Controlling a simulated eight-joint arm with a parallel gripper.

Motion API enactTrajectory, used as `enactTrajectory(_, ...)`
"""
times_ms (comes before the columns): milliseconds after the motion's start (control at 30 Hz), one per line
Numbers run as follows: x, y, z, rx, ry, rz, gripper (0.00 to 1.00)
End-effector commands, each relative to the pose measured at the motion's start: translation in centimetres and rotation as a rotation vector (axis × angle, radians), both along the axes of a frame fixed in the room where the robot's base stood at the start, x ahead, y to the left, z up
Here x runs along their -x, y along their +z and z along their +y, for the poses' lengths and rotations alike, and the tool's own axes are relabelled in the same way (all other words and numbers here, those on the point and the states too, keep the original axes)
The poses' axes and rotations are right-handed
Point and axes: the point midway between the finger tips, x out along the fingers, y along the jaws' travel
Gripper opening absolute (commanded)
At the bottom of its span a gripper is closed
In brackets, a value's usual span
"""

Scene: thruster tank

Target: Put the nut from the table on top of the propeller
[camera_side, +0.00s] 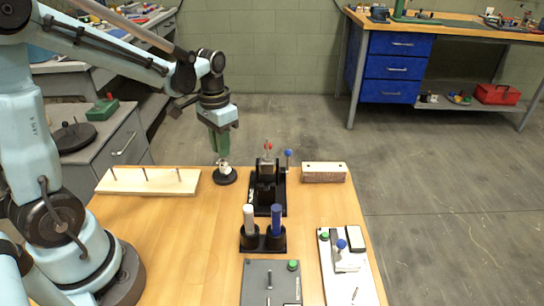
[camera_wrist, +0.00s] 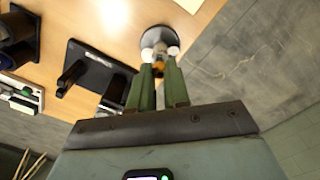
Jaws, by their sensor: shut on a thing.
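My gripper (camera_side: 221,157) hangs at the far edge of the wooden table with its green fingers pointing down. In the wrist view its fingers (camera_wrist: 158,72) close around a small orange-brown piece, which looks like the nut (camera_wrist: 158,66). Just below the fingertips is a small round dark base (camera_side: 224,177) with whitish parts on top, which may be the propeller (camera_side: 224,168). The round base also shows in the wrist view (camera_wrist: 157,37), with whitish lobes on either side of the fingertips. I cannot tell whether the held piece touches it.
A black stand (camera_side: 266,190) with red-tipped parts is right of my gripper. A wooden peg board (camera_side: 150,185) lies left, and a wooden block (camera_side: 324,172) lies right. A black holder (camera_side: 262,240) with white and blue cylinders stands nearer. The table's left-middle is clear.

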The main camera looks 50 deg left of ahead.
Motion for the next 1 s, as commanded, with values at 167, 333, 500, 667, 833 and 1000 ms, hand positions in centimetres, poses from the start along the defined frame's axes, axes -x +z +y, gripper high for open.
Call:
enactTrajectory(167, 0.0, 0.0, 0.0, 0.000, 0.000, 0.000, 0.00)
enactTrajectory(333, 0.0, -0.2, 0.0, 0.000, 0.000, 0.000, 0.00)
enactTrajectory(500, 0.0, -0.6, 0.0, 0.000, 0.000, 0.000, 0.00)
enactTrajectory(667, 0.0, -1.0, 0.0, 0.000, 0.000, 0.000, 0.00)
enactTrajectory(833, 0.0, -1.4, 0.0, 0.000, 0.000, 0.000, 0.00)
enactTrajectory(1000, 0.0, -1.4, 0.0, 0.000, 0.000, 0.000, 0.00)
